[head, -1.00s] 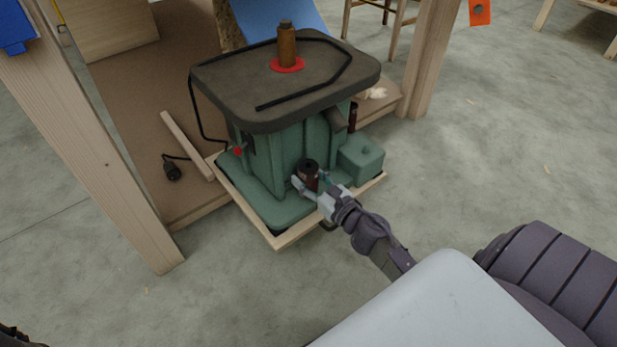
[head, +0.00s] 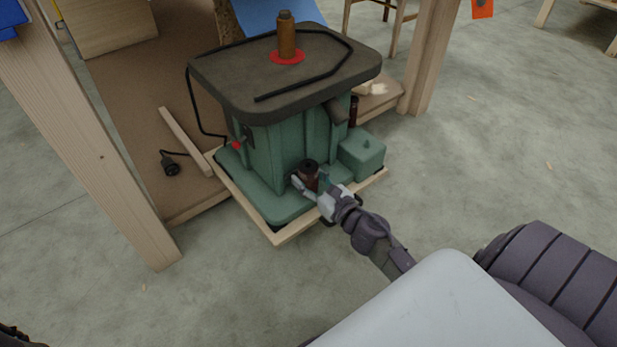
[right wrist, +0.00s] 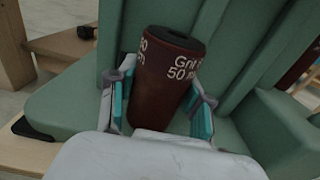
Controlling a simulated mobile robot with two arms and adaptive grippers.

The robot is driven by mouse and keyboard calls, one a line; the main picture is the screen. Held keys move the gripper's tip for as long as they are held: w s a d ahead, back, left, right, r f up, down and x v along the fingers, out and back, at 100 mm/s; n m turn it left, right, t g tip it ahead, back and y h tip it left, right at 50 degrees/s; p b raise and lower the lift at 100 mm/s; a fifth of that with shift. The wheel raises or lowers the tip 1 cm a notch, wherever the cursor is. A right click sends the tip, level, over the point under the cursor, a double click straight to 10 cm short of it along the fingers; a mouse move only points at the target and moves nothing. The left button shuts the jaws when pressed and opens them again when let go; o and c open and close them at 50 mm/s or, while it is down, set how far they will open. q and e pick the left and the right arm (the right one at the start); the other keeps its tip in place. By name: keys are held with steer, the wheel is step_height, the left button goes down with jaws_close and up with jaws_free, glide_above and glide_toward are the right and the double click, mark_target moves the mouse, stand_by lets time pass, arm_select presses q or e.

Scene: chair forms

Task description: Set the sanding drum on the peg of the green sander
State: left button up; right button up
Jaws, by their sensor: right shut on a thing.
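The green sander (head: 262,160) stands on a light wooden frame, with a dark table top (head: 225,75) above its body. My right gripper (head: 311,184) is at the sander's front, low by its base. It is shut on a dark brown sanding drum (head: 309,171), which also shows in the right wrist view (right wrist: 165,85) between the two teal-padded fingers (right wrist: 162,108), with "Grit 50" lettering. The drum is close to upright, hollow end up. Its lower end is hidden by the gripper, so I cannot tell whether it sits around a peg. My left gripper is out of view.
An orange-brown drum (head: 287,38) stands on the table top over a red ring (head: 274,57). Another dark cylinder (head: 353,110) is at the sander's right side. A wooden post (head: 90,140) stands at left, another (head: 430,60) behind right.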

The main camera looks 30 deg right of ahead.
steer(key=shift+f, duration=0.1)
steer(key=o, duration=1.4)
steer(key=shift+c, duration=0.2)
step_height(320, 180, up, 10)
steer(key=shift+r, duration=0.1)
